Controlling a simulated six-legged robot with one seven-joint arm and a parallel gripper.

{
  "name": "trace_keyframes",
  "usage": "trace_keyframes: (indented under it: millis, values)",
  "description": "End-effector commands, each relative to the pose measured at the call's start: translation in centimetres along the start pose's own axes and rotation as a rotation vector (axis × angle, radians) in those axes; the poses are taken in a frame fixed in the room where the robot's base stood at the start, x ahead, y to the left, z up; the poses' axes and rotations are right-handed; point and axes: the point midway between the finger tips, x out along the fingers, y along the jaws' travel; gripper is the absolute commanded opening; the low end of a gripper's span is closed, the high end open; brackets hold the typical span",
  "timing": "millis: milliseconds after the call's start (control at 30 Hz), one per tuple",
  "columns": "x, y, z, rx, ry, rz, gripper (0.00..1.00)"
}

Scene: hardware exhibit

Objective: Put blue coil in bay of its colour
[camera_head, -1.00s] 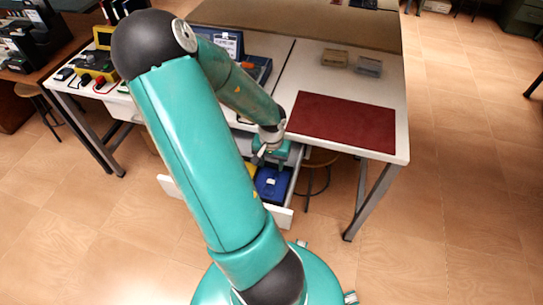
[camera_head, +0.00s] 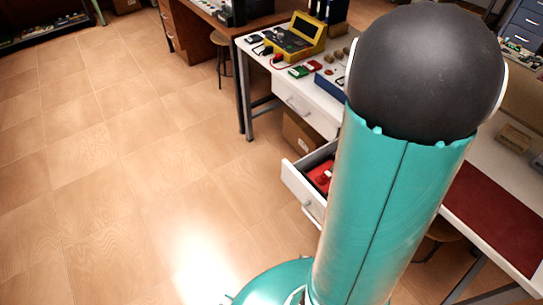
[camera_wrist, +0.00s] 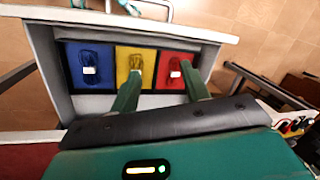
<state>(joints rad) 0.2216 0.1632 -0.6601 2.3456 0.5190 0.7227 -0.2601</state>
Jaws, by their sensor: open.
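An open drawer (camera_wrist: 60,105) holds a blue bay (camera_wrist: 72,72), a yellow bay (camera_wrist: 122,80) and a red bay (camera_wrist: 160,82) side by side in the wrist view. A dark blue piece with a white patch, apparently the blue coil (camera_wrist: 92,54), lies in the blue bay. Similar yellow and red pieces lie in the other two bays. My gripper (camera_wrist: 160,80) is open and empty, its fingers over the yellow and red bays, to the right of the blue piece. In the head view the drawer (camera_head: 300,190) is partly hidden by my arm, and my gripper is hidden.
The white bench (camera_head: 320,118) above the drawer carries a yellow instrument (camera_head: 292,40) and small red and green parts. A dark red mat (camera_head: 490,215) lies on its right part. Open tiled floor (camera_head: 120,160) fills the left.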

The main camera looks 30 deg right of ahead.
Motion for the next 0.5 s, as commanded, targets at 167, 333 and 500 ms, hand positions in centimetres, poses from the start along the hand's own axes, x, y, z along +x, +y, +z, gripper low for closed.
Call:
trace_keyframes:
  millis: [167,333,500]
  values:
    - [-4.1,-8.0,4.7,-0.273,0.010,-0.080,0.46]
    - [-8.3,-12.9,9.9,-0.525,0.057,-0.106,0.46]
    - [-12.4,-15.7,15.4,-0.766,0.151,-0.096,0.46]
